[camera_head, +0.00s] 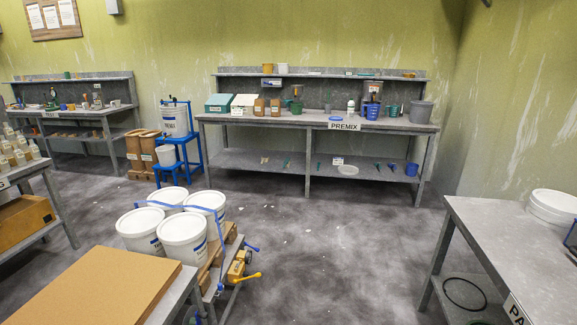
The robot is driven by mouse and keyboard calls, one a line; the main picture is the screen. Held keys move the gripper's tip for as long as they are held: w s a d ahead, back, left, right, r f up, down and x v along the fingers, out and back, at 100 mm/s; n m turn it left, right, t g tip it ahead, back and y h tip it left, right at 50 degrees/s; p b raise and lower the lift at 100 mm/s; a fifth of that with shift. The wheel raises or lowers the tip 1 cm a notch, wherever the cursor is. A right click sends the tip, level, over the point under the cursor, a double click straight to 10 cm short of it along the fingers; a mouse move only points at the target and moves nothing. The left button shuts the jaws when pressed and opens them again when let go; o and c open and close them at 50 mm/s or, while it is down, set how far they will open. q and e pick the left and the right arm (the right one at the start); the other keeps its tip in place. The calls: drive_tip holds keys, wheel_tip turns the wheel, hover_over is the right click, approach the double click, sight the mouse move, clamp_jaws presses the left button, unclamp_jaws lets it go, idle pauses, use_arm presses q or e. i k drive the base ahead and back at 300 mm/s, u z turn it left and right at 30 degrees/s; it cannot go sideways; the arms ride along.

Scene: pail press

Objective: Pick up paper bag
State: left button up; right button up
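Two small brown paper bags with pale labels stand upright side by side on the top of the PREMIX bench, the left one (259,106) next to a white-lidded box and the right one (276,107) beside it. The view does not show which of these the task means. Neither of my grippers is in view.
The PREMIX bench (380,125) stands against the back wall. Several white pails (182,238) sit on a strapped cart in front, with blue and yellow handles sticking out right. A brown board-topped table (100,290) and a right-hand bench (500,235) flank open floor.

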sight(275, 107)
drive_tip(key=z, duration=0.5)
drive_tip(key=i, duration=4.65)
drive_tip(key=u, duration=1.25)
drive_tip(key=i, duration=1.1)
drive_tip(key=u, duration=0.3)
drive_tip(key=i, duration=1.05)
drive_tip(key=z, duration=0.4)
